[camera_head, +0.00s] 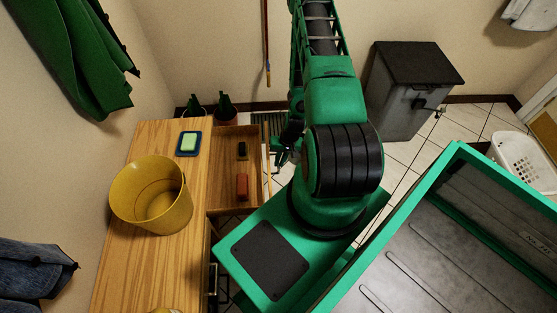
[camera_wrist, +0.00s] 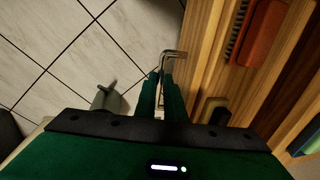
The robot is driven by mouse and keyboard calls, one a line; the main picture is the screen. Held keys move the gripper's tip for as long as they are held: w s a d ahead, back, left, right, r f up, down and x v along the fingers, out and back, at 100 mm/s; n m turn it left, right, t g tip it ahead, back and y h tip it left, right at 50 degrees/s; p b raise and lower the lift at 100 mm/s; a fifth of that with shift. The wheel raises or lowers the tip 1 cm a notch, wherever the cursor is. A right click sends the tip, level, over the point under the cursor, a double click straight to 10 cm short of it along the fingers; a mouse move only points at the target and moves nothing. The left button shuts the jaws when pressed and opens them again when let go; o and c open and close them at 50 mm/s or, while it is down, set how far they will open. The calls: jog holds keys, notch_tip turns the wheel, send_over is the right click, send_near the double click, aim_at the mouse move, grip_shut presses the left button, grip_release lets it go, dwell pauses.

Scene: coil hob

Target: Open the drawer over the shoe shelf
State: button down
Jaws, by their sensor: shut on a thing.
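The wooden drawer (camera_head: 226,170) is pulled out from the right side of the wooden cabinet (camera_head: 150,255), and its inside shows. An orange-brown brush (camera_head: 242,187) and a small dark item (camera_head: 242,150) lie in it. My gripper (camera_head: 279,158) is at the drawer's front, partly hidden by my arm in the head view. In the wrist view my gripper (camera_wrist: 168,98) is shut on the thin metal handle (camera_wrist: 173,54) at the drawer front (camera_wrist: 203,45). The brush (camera_wrist: 262,28) also shows there. I cannot make out the shoe shelf.
A yellow bucket (camera_head: 152,200) and a green soap on a blue dish (camera_head: 188,142) stand on the cabinet top. Potted plants (camera_head: 226,108) are behind the drawer.

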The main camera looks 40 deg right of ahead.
jog(key=shift+s+d, duration=0.1)
dwell(0.3)
jog(key=c, duration=1.8)
grip_release()
jog(key=shift+c, duration=0.2)
notch_tip(320, 180, up, 11)
jog(key=s+d, duration=0.1)
jog(key=shift+d+f, duration=0.2)
jog(key=shift+d, duration=0.15)
jog(key=shift+s, duration=0.1)
